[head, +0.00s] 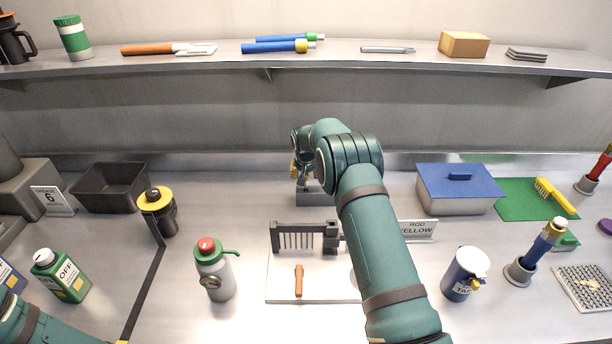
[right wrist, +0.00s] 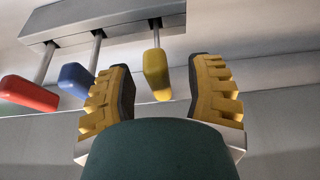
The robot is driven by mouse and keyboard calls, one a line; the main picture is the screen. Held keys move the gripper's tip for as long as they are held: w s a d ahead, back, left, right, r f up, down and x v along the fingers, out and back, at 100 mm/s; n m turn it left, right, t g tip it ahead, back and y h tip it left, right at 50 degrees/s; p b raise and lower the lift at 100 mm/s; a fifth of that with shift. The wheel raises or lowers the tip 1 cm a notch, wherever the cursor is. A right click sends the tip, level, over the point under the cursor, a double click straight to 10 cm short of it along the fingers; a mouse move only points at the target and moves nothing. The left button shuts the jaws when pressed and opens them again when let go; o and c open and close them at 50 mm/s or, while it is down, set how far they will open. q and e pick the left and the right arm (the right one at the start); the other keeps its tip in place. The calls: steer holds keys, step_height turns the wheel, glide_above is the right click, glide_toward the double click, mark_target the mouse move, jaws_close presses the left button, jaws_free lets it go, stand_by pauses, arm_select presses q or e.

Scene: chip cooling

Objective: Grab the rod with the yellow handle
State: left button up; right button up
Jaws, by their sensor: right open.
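The rod with the yellow handle (right wrist: 157,76) hangs by its metal shaft from a grey holder (right wrist: 100,28) in the right wrist view. Rods with a blue handle (right wrist: 76,80) and a red handle (right wrist: 28,93) hang to its left. My right gripper (right wrist: 160,82) is open, its yellow-padded fingers on either side of the yellow handle in the picture, with gaps showing. I cannot tell how deep the handle sits between them. In the head view my right arm hides most of the gripper and the rods.
A sign reading "ROD YELLOW" (head: 417,230) stands right of my right arm. A comb-like rack (head: 304,238) and a white board (head: 282,290) are in front. A shelf (head: 345,54) runs above. A blue-lidded box (head: 458,188) stands to the right.

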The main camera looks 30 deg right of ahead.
jaws_close()
